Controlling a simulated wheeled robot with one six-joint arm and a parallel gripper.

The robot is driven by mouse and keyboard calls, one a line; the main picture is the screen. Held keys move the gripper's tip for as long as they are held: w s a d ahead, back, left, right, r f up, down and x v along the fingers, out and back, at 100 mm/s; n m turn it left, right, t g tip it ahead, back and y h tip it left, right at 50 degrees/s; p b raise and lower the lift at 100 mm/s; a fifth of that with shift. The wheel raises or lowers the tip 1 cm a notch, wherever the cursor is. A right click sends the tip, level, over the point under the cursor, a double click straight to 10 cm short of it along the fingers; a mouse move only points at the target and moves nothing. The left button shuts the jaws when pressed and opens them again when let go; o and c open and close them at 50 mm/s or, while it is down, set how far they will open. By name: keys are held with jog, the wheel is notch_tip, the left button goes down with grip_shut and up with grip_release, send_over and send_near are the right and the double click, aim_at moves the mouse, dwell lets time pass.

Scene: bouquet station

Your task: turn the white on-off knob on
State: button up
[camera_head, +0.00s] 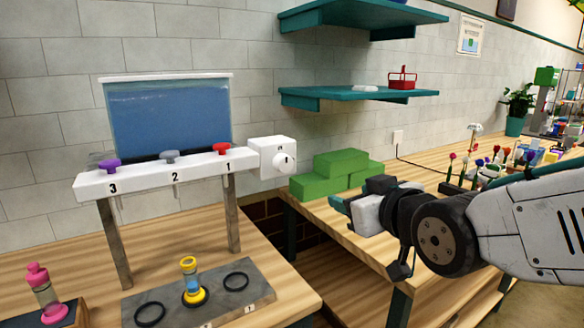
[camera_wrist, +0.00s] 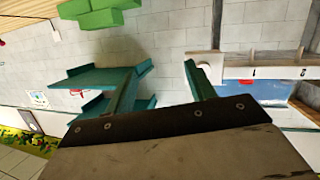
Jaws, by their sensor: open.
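The white on-off knob (camera_head: 284,161) sits on the front of a white box at the right end of the water tank stand. It has a small dark mark, and I cannot tell its setting. My gripper (camera_head: 338,206) is open and empty, right of and below the knob, clearly apart from it, in front of the green blocks. In the wrist view, my gripper's teal fingers (camera_wrist: 162,78) stand apart with nothing between them.
The white stand (camera_head: 150,175) carries purple, grey and red knobs below a blue tank (camera_head: 168,115). A yellow-and-blue vial (camera_head: 189,280) stands on a grey plate. Green blocks (camera_head: 340,170) lie on the right table. Teal shelves (camera_head: 360,93) hang above. A gap separates the tables.

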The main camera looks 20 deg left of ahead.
aim_at(286, 165)
jog(key=w+a+r+y, duration=0.1)
jog(key=a, duration=0.3)
jog(key=w+a+r+n+y, duration=0.1)
jog(key=a, duration=0.3)
jog(key=w+a+n+t+y, duration=0.1)
jog(key=a, duration=0.4)
jog(key=shift+w+a+r+y, duration=0.1)
jog(key=shift+w+r+y, duration=0.1)
jog(key=shift+r+y, duration=0.15)
jog(key=shift+r, duration=0.1)
jog(key=c, duration=1)
